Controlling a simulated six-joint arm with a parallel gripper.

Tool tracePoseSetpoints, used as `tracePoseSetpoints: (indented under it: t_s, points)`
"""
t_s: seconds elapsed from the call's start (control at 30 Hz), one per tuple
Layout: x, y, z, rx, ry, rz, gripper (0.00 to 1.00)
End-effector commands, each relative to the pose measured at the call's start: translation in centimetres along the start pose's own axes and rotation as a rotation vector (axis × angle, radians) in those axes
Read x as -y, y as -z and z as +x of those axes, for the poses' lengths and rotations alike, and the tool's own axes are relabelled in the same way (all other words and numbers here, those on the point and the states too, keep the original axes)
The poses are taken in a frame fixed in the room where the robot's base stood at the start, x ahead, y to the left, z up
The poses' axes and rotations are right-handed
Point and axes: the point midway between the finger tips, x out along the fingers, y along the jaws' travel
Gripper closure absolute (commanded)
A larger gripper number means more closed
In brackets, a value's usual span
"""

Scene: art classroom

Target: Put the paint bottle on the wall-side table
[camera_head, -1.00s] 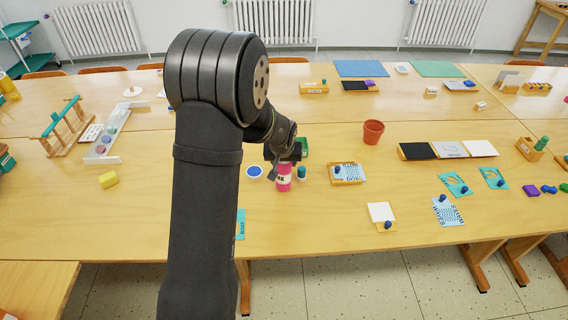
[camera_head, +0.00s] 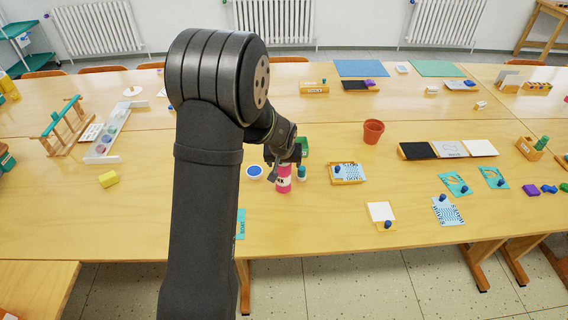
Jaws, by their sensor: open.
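A pink paint bottle (camera_head: 283,181) with a white label stands upright on the near wooden table (camera_head: 330,215). My gripper (camera_head: 284,163) is open at the top of the bottle, and its fingers hide the upper part. I cannot tell whether the fingers touch the bottle. Behind the near table, on the side of the wall with the radiators, a second long table (camera_head: 230,91) runs edge to edge with it; this looks like the wall-side table.
A box with patterned cards (camera_head: 347,173) and a terracotta pot (camera_head: 373,131) are farther right. The near table's front left is mostly clear.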

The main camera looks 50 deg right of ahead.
Motion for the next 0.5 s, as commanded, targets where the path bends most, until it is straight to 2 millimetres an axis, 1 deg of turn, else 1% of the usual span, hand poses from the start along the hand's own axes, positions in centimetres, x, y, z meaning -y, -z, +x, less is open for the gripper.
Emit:
tracePoseSetpoints:
  t_s: [0.4, 0.5]
  points:
    - [0.0, 0.1, -7.5, -0.004, -0.001, 0.001, 0.28]
    - [0.0, 0.1, -9.0, -0.003, -0.001, 0.001, 0.28]
